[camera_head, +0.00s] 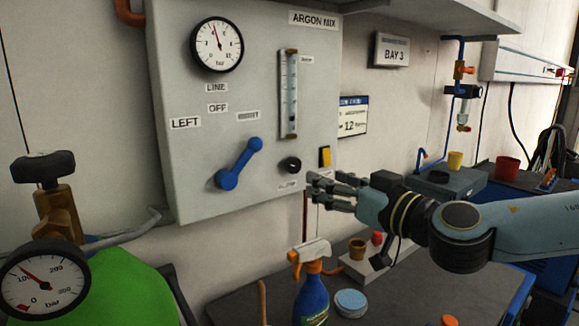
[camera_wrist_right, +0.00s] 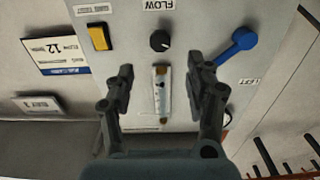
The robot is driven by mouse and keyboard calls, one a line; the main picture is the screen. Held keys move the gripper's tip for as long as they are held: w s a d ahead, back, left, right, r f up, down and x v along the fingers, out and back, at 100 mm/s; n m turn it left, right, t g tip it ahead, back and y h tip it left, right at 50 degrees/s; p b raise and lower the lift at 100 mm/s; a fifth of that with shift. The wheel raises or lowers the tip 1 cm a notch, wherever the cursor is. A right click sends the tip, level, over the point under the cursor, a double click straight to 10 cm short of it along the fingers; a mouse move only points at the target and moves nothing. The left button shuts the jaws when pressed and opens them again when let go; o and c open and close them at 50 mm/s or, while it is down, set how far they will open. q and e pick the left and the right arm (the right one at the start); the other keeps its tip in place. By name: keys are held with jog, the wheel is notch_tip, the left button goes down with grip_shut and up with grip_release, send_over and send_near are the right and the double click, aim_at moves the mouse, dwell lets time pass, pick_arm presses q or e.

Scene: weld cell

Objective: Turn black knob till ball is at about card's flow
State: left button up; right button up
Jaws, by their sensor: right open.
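The black knob (camera_head: 290,164) sits low on the grey ARGON MIX panel (camera_head: 265,190), below the upright flow tube (camera_head: 289,95). In the right wrist view the knob (camera_wrist_right: 160,41) lies beyond the fingertips, under a FLOW label, with a pale pointer line. The tube (camera_wrist_right: 161,92) shows between the fingers; the ball in it is too small to make out. The card (camera_head: 353,116), right of the panel, reads 12 with a small unit; it also shows in the wrist view (camera_wrist_right: 48,50). My right gripper (camera_head: 313,186) is open and empty, just lower right of the knob, apart from it.
A blue lever (camera_head: 238,165) is left of the knob, a yellow switch (camera_head: 324,156) to its right. A pressure gauge (camera_head: 217,44) is above. A spray bottle (camera_head: 311,285) and a pale-blue round tin (camera_head: 350,303) stand on the bench below. A green cylinder (camera_head: 125,285) is at left.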

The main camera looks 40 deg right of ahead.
aim_at(296, 167)
jog(key=w, duration=0.1)
jog(key=w+b, duration=0.1)
jog(key=w, duration=0.2)
jog(key=shift+w+d, duration=0.3)
jog(key=w, duration=0.4)
jog(key=shift+w+d+r+p, duration=0.1)
jog(key=shift+w+d+p, duration=0.15)
jog(key=shift+w+p, duration=0.05)
jog(key=shift+w, duration=0.45)
jog(key=shift+c, duration=0.2)
jog(key=c, duration=0.4)
grip_shut()
pick_arm(q)
jog(key=shift+s+f, duration=0.2)
jog(key=shift+s, duration=0.45)
jog(key=shift+s+f, duration=0.2)
jog(key=shift+s, duration=0.4)
